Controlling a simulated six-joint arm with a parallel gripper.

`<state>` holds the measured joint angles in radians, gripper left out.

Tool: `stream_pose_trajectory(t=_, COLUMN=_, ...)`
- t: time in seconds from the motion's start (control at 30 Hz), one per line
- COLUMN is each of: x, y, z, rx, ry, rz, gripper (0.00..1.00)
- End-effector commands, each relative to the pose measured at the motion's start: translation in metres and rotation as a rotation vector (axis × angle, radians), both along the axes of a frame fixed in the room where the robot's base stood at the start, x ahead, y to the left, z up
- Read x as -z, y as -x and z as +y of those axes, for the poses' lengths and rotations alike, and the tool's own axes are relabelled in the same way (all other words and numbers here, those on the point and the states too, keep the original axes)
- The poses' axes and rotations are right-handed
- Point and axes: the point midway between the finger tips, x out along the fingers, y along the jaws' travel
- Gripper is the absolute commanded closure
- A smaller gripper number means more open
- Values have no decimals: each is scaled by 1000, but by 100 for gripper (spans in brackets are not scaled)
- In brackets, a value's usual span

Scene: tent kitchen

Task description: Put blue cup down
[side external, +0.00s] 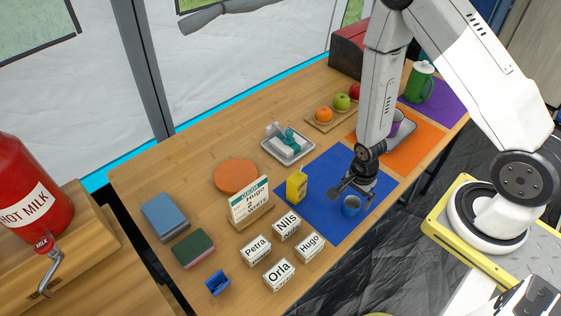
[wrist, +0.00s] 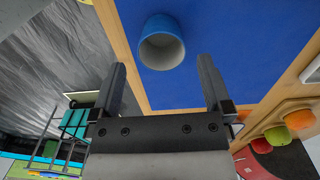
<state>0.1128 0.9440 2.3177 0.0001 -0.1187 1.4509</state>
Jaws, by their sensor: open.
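The blue cup (side external: 351,206) stands upright on the blue mat (side external: 326,222), near the mat's front edge. In the wrist view the blue cup (wrist: 161,42) shows its pale inside, beyond the fingertips and between their lines. The cup appears apart from the fingers.
A yellow carton (side external: 297,185) stands on the blue mat left of my gripper. Name blocks (side external: 287,225) and a sign (side external: 250,200) stand further left. A tray with a teal-tied item (side external: 287,145) lies behind. An orange mat (side external: 415,140) lies to the right.

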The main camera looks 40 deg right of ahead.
Motion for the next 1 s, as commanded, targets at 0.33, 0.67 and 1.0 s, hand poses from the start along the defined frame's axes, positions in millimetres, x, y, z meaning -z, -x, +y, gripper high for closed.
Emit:
stream_pose_trajectory(t=0.33, x=4, y=0, z=0, rx=0, ry=0, rz=-2, gripper=0)
stream_pose_trajectory(t=0.67, x=25, y=-1, z=0, rx=0, ry=0, rz=0, gripper=0)
stream_pose_trajectory(t=1.0, x=51, y=-2, z=0, rx=0, ry=1, rz=-1, gripper=0)
